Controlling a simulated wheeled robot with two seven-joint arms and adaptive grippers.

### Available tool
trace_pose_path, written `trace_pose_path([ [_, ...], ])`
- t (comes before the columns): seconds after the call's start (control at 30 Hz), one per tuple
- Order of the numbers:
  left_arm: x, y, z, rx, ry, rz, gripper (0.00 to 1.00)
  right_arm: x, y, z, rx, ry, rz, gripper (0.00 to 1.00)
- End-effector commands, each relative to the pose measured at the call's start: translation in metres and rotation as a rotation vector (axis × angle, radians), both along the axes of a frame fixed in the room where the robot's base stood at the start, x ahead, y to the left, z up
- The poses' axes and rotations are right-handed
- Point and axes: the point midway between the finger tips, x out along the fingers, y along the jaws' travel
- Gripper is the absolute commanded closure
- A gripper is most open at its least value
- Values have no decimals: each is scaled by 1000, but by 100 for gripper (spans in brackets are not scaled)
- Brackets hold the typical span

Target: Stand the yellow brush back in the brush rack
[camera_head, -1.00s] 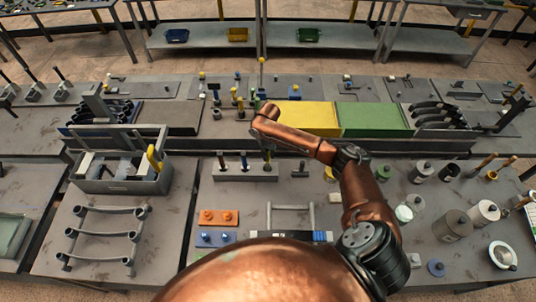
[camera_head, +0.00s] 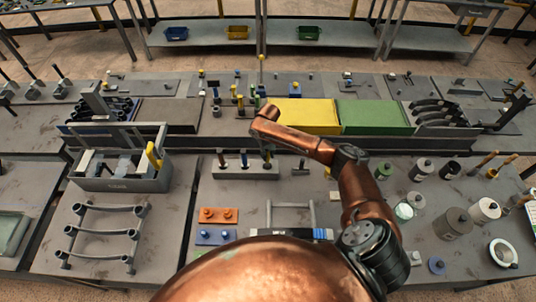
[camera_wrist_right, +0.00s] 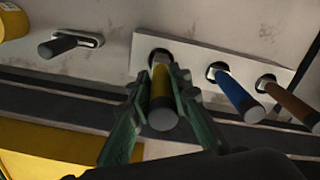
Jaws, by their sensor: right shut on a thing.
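The brush rack (camera_head: 235,173) is a grey block on the near bench, with a brown-handled brush (camera_head: 221,158) and a blue-handled brush (camera_head: 244,159) standing in it. My right gripper (camera_wrist_right: 160,88) is shut on the handle of the yellow brush (camera_wrist_right: 161,78). In the right wrist view the yellow handle lines up with the rack's end hole, beside the blue brush (camera_wrist_right: 233,91) and the brown brush (camera_wrist_right: 287,102). Its lower end appears to be in the hole; how deep I cannot tell. In the head view my right gripper (camera_head: 267,150) is over the rack's right end. My left gripper is out of view.
Orange (camera_head: 218,215) and blue (camera_head: 215,235) plates lie in front of the rack. A grey tray (camera_head: 120,184) stands left; several canisters stand right. Yellow (camera_head: 306,115) and green (camera_head: 372,117) panels lie behind.

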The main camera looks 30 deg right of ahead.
Motion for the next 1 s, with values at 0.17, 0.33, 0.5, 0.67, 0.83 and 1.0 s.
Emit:
trace_pose_path([
  [0.17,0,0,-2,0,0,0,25,0,0,-4,0,0,-1,100],
  [0.33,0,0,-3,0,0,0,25,0,0,-7,0,0,-1,100],
  [0.5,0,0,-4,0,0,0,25,0,0,-10,0,0,-1,100],
  [0.67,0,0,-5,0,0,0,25,0,0,-13,-1,0,-1,100],
  [0.83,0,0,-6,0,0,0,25,0,0,-16,-1,0,-1,100],
  [1.0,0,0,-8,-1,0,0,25,0,0,-20,-1,0,0,100],
])
